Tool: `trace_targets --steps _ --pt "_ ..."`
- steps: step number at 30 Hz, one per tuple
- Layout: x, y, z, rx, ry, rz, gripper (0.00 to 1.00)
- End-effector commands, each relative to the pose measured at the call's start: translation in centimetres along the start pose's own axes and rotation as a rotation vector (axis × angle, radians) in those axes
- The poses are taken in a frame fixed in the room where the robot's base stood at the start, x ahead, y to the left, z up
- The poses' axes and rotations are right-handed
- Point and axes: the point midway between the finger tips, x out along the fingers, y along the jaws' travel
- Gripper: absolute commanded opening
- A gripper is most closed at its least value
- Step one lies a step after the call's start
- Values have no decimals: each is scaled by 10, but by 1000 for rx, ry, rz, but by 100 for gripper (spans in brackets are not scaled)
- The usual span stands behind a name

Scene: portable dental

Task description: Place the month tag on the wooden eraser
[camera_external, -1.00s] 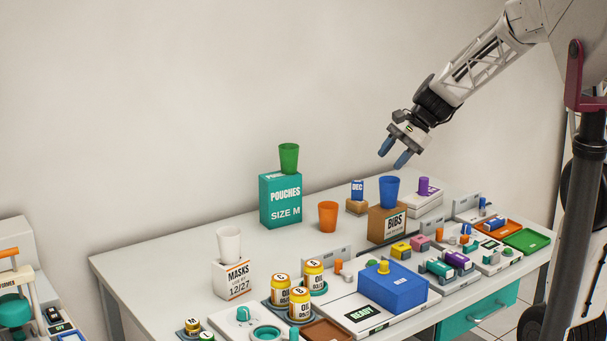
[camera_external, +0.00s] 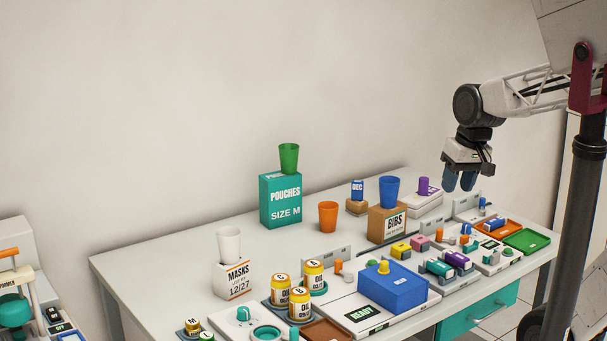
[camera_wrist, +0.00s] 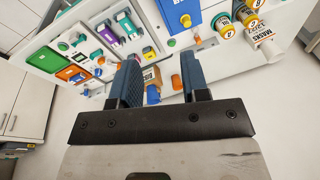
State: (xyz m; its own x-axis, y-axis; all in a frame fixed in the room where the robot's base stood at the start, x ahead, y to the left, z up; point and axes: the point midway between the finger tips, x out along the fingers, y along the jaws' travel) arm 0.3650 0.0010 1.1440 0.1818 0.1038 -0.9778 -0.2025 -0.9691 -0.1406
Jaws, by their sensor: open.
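A small blue tag marked DEC (camera_external: 357,190) stands upright on a light wooden block (camera_external: 357,206) at the back of the table, left of the BIBS box. I cannot tell for certain whether this block is the wooden eraser. A blue piece (camera_external: 495,224) also lies in the orange tray at the right; no lettering is readable on it. My gripper (camera_external: 459,182) is open and empty, pointing down above the table's right part, right of the DEC tag and apart from it. In the wrist view my open fingers (camera_wrist: 160,75) hold nothing; the DEC tag is not clearly visible there.
The BIBS box (camera_external: 387,225) carries a blue cup (camera_external: 389,191). An orange cup (camera_external: 327,216) and POUCHES box (camera_external: 281,201) stand left of the wooden block. A purple-topped white stack (camera_external: 424,202) is near my gripper. Clear tabletop lies front-left of the orange cup.

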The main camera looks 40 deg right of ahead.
Motion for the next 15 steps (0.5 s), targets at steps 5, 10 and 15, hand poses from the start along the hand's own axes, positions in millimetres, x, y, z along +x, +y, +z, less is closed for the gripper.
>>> trace_targets --steps 5,10,15 --pt "-3 9 32 -133 40 66 42" --pt "-4 15 45 -198 59 101 42" --pt "-4 16 48 -212 63 109 42"
